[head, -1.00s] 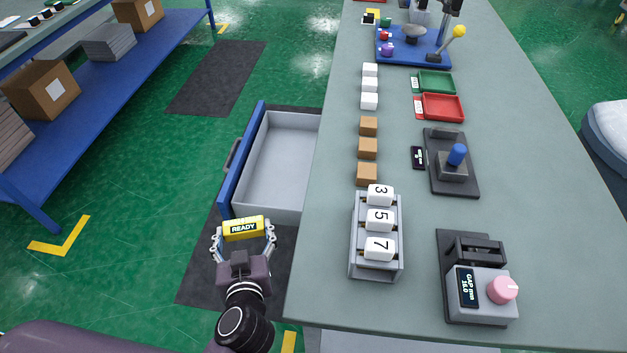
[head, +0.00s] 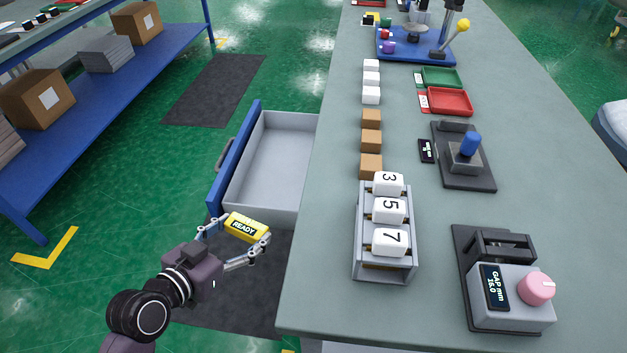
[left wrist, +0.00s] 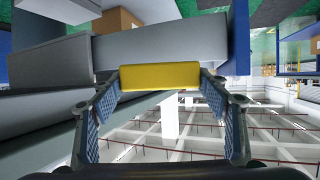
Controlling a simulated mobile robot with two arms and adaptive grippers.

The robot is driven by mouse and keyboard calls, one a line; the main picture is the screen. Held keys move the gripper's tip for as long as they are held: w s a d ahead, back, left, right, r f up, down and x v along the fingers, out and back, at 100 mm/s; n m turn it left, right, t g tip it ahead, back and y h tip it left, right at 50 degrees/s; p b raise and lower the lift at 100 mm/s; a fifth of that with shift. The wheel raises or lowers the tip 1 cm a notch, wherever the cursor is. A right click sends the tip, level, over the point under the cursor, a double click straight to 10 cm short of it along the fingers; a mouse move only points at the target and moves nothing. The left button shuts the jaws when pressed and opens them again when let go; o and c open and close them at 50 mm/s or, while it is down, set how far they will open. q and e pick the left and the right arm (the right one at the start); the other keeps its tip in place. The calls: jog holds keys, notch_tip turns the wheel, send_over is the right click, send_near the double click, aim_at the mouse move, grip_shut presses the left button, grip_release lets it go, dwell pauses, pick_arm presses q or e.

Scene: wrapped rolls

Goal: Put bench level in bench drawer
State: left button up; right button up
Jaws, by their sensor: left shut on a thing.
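The bench level is a yellow block with a black "READY" label (head: 246,227). My left gripper (head: 240,234) is shut on it, with a finger at each end. In the left wrist view the yellow block (left wrist: 160,76) sits between the two fingertips. The bench drawer (head: 222,172) is open at the bench's left side, with a blue front and a grey, empty-looking inside. The gripper holds the level just in front of the drawer's near side in the head view, apart from its inside. My right gripper is not in view.
The grey bench top (head: 330,290) carries a number-block rack (head: 383,270), brown and white cubes, a gap gauge with a pink knob (head: 510,300), a blue-handled fixture (head: 467,155), and red and green trays. A blue shelf (head: 110,95) with boxes stands left.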

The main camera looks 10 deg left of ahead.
pick_arm(q)
notch_tip(320, 180, up, 6)
jog(key=s+d+m+g+h+b, duration=0.2)
jog(key=m+g+h+b, duration=0.1)
jog(key=m+h+b, duration=0.25)
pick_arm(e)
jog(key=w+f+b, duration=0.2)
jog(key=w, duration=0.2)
pick_arm(q)
notch_tip(320, 180, up, 6)
jog(key=n+t+y, duration=0.4)
jog(key=n+y, duration=0.5)
jog(key=y, duration=0.1)
send_over(292, 153)
jog(key=f+b, duration=0.2)
jog(key=f, duration=1.3)
jog(key=shift+w+b, duration=0.2)
jog(key=shift+b, duration=0.15)
jog(key=shift+f+b, duration=0.55)
jog(key=shift+f, duration=1.85)
jog(key=o, duration=1.3)
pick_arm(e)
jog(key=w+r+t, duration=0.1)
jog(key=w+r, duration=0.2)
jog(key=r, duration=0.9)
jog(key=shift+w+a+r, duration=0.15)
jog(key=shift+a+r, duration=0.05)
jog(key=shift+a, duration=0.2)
pick_arm(q)
jog(key=shift+s, duration=0.1)
